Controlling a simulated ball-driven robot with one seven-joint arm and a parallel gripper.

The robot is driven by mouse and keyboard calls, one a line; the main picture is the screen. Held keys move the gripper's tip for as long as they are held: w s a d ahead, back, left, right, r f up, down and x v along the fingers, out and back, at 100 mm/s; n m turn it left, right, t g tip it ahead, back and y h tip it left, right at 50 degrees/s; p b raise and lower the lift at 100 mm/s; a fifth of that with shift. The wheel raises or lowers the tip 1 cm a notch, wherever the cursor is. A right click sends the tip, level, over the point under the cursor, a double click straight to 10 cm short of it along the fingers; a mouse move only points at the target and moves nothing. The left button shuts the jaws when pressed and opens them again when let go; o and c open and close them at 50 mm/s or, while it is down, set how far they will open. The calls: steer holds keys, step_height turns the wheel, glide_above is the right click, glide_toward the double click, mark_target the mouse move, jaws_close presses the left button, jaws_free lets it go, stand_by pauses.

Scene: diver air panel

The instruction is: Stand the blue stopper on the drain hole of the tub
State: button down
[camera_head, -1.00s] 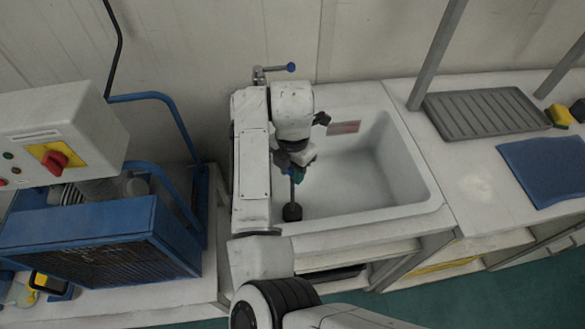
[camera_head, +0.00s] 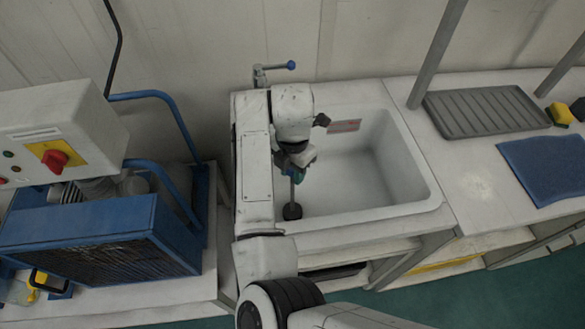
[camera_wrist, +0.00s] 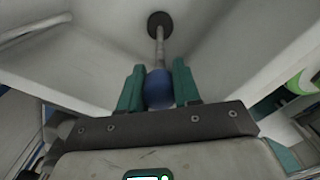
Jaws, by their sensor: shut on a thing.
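The blue stopper has a round blue knob (camera_wrist: 158,90), a thin grey rod and a dark disc at its lower end. In the wrist view my gripper (camera_wrist: 158,84) has its two green fingers on either side of the knob, shut on it. In the head view my gripper (camera_head: 299,175) is inside the left part of the white tub (camera_head: 350,182), with the stopper's dark disc (camera_head: 292,211) below it near the front wall. The rod looks roughly upright. I cannot tell whether the disc touches the tub floor. The drain hole is not visible.
A tap with a blue-tipped lever (camera_head: 291,65) stands behind the tub. A grey ribbed tray (camera_head: 487,111), a blue mat (camera_head: 548,168) and a yellow sponge (camera_head: 561,115) lie on the right counter. A blue-framed machine (camera_head: 100,235) stands at left. The tub's right half is clear.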

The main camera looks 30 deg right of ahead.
steer(key=shift+f, duration=0.15)
steer(key=shift+c, duration=0.8)
jaws_free()
stand_by(0.3)
steer(key=shift+r+p, duration=3.1)
steer(key=shift+p, duration=0.5)
steer(key=shift+r+p, duration=0.95)
steer(key=shift+r, duration=0.45)
